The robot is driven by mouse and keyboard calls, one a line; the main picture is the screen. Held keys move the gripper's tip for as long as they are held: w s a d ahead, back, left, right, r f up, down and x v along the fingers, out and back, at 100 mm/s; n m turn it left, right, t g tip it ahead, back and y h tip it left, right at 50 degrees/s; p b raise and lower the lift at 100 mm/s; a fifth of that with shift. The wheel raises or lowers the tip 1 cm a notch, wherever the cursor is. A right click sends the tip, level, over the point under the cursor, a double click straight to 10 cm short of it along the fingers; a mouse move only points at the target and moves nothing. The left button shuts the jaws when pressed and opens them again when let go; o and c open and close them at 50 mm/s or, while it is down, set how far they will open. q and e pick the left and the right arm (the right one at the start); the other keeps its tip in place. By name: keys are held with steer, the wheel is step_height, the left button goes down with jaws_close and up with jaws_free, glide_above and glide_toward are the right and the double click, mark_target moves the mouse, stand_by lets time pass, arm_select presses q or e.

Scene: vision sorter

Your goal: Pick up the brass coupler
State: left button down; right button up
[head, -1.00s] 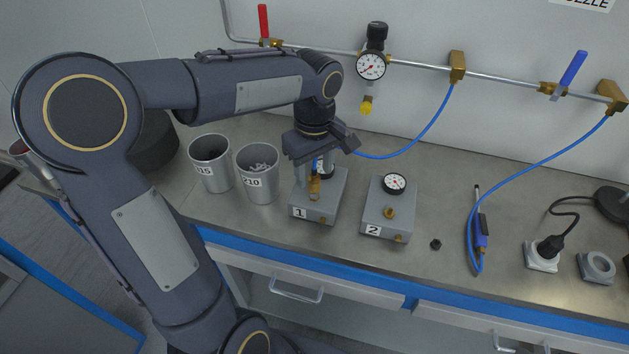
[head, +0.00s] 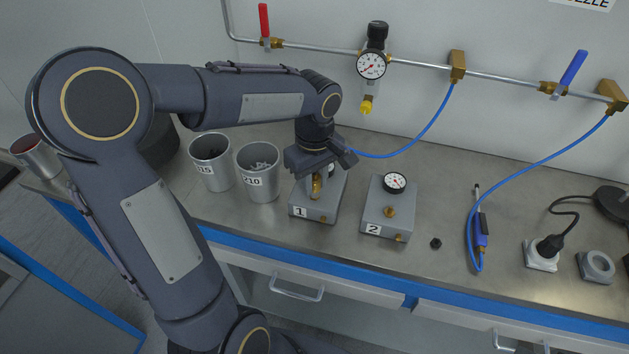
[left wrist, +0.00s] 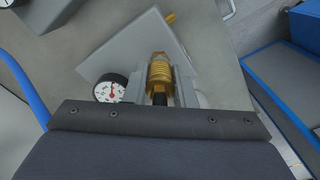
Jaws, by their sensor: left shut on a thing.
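The brass coupler (left wrist: 159,74) is a ribbed gold fitting in the left wrist view, held between the two fingers of my left gripper (left wrist: 160,88). In the head view my left gripper (head: 316,186) is over the grey block labelled 1 (head: 312,212), and the coupler (head: 317,184) shows between its fingers. The gripper is shut on the coupler. The coupler stands over the block's top; I cannot tell whether it still touches it. A gauge (left wrist: 110,88) sits beside the gripper in the left wrist view. My right gripper is not in view.
A grey block labelled 2 (head: 378,218) with a gauge and brass fitting stands to the right. Two cups (head: 264,190) (head: 215,178) stand to the left. A blue hose (head: 425,137) hangs behind. A small black nut (head: 436,243) lies near the front edge.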

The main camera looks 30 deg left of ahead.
arm_select(q)
steer(key=shift+r, duration=0.5)
step_height(320, 180, up, 3)
steer(key=shift+d+f, duration=0.1)
steer(key=shift+f, duration=0.05)
steer(key=s+d+r, duration=0.9)
steer(key=s, duration=0.1)
steer(key=shift+d+r+b, duration=0.15)
steer(key=shift+d+b, duration=0.1)
steer(key=shift+b, duration=0.15)
